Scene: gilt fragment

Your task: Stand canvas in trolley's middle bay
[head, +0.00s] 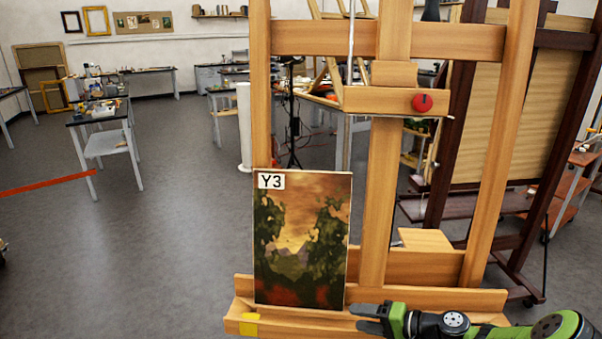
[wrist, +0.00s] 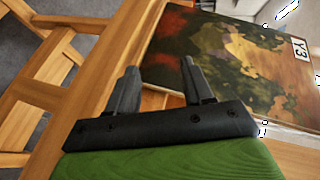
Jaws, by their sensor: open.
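The canvas (head: 301,240), a small landscape painting labelled Y3, stands upright on the ledge of a wooden easel (head: 388,205), at its left end. It also shows tilted in the wrist view (wrist: 230,62). My gripper (head: 364,318) is at the ledge, just right of the canvas's lower right corner. In the wrist view my gripper (wrist: 158,70) has its two fingers apart with nothing held; one finger overlaps the canvas edge in the picture. I cannot tell whether they touch. No trolley with a middle bay is clearly recognisable.
A dark easel (head: 448,110) with a large panel stands close behind on the right. A reddish shelved unit (head: 580,165), possibly a trolley, is partly cut off at the right edge. Grey-legged tables stand at the back left. The floor (head: 170,240) to the left is open.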

